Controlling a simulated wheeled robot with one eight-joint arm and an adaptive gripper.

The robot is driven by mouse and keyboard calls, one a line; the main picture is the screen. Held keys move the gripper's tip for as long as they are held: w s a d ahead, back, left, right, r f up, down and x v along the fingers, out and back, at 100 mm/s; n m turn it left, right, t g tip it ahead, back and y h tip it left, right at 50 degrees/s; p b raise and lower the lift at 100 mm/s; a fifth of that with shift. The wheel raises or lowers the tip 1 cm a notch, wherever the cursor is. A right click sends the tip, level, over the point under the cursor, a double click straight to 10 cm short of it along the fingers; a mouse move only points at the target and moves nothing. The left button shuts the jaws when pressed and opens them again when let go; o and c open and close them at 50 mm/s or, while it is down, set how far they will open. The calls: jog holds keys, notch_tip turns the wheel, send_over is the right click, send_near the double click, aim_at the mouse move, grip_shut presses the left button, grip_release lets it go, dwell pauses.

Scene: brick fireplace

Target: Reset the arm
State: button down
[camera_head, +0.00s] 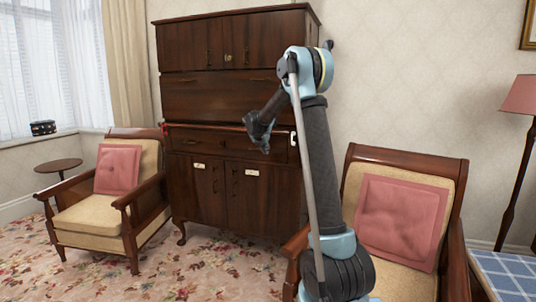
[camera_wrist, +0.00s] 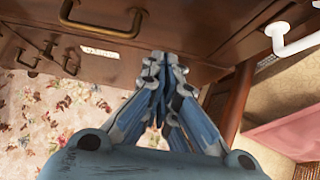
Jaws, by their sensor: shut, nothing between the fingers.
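My gripper (camera_head: 259,131) hangs in front of the dark wooden cabinet (camera_head: 237,101) in the head view. In the wrist view my gripper (camera_wrist: 160,75) has its blue-grey fingers together, with nothing between them. The fingers point toward the cabinet's drawer front and lower doors. My arm rises at the centre right of the head view, bends at the top and reaches down to the left. It hides part of the cabinet's right side.
An armchair with a pink cushion (camera_head: 118,169) stands left of the cabinet. Another armchair with a pink cushion (camera_head: 401,222) stands close at right, partly behind my arm. A white hook-shaped piece (camera_wrist: 290,38) shows in the wrist view. Floral carpet (camera_head: 190,265) lies open at lower left.

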jog(key=v, duration=0.6)
jog(key=s+d+f+m+g, duration=0.1)
jog(key=s+d+m, duration=0.4)
jog(key=s, duration=0.6)
jog(key=s+d+m+g+y, duration=0.1)
jog(key=s+d+m, duration=0.4)
jog(key=s, duration=0.6)
jog(key=s+d+f+m+g, duration=0.15)
jog(key=s+d+m, duration=0.35)
jog(key=s, duration=0.6)
jog(key=s+f+m+g, duration=0.1)
jog(key=s+f+m, duration=0.4)
jog(key=s, duration=0.4)
jog(key=s+f+m+y, duration=0.1)
jog(key=s+f+m, duration=0.4)
jog(key=s, duration=0.4)
jog(key=s+f+m+g+y, duration=0.1)
jog(key=s+f+m, duration=0.4)
jog(key=s, duration=0.4)
jog(key=shift+s+a+f+m+g, duration=0.2)
jog(key=shift+s+f+m+g, duration=0.15)
jog(key=shift+m, duration=0.35)
